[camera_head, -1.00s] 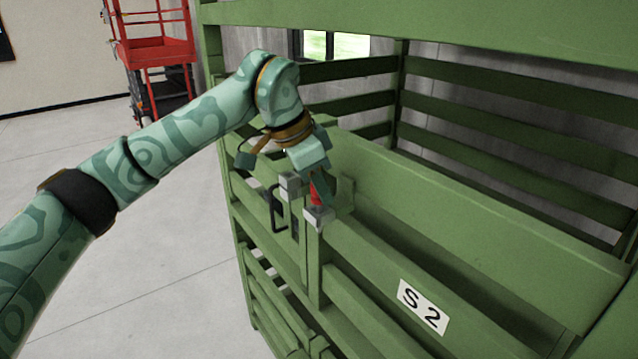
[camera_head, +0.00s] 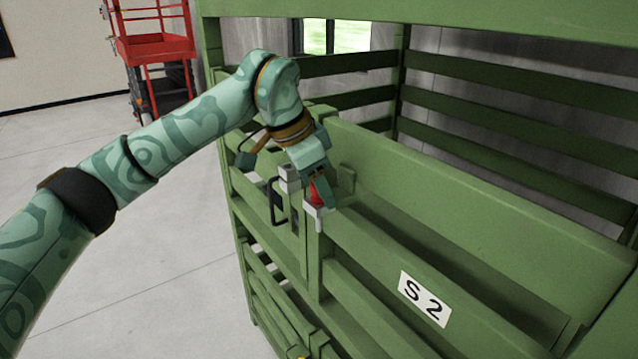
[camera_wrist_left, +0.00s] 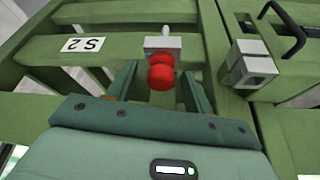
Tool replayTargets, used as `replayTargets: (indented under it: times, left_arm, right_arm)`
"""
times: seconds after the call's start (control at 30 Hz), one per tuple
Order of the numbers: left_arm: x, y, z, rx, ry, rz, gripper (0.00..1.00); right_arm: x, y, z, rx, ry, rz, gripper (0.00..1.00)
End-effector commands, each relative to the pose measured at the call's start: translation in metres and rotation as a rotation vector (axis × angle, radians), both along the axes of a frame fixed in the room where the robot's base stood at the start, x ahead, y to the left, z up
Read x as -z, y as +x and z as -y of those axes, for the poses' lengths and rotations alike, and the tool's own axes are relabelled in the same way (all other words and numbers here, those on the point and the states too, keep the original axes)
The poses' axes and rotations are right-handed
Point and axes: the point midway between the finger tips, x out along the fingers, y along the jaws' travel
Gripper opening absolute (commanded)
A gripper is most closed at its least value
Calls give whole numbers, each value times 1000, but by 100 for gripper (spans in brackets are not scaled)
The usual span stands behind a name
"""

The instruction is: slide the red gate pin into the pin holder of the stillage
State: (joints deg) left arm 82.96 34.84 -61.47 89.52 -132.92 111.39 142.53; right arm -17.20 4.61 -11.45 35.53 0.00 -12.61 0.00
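The red gate pin shows its round red head (camera_wrist_left: 160,72) in the left wrist view. It also shows in the head view (camera_head: 317,195). The head sits close against a grey block (camera_wrist_left: 158,45) on the stillage (camera_head: 470,215), and a pale pin tip (camera_wrist_left: 165,30) sticks out beyond the block. This block seems to be the pin holder. A second grey block (camera_wrist_left: 250,65) with an open square end stands beside it, apart from the pin. My left gripper (camera_wrist_left: 160,80) is open, one finger on each side of the red head with visible gaps. My right gripper is not in view.
A dark handle (camera_head: 274,200) is on the gate beside the blocks. Green rails and a panel with an S2 label (camera_head: 424,298) extend to the right. A red lift (camera_head: 155,45) stands far back left on open floor.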

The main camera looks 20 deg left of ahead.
Motion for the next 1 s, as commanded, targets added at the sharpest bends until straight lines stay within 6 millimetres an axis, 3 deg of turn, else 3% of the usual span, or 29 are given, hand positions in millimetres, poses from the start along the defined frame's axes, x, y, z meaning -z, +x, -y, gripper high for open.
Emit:
replayTargets:
  times: [0.23,0.7,0.83,1.0]
  left_arm:
    - [-15,-3,-5,0,0,3,51]
    - [-125,-31,-41,-2,0,3,51]
    - [-142,-35,-47,-2,0,2,51]
    - [-150,-38,-50,-1,-1,-1,51]
  right_arm:
    - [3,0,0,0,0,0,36]
    - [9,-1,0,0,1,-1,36]
    - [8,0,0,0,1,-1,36]
    - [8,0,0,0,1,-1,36]
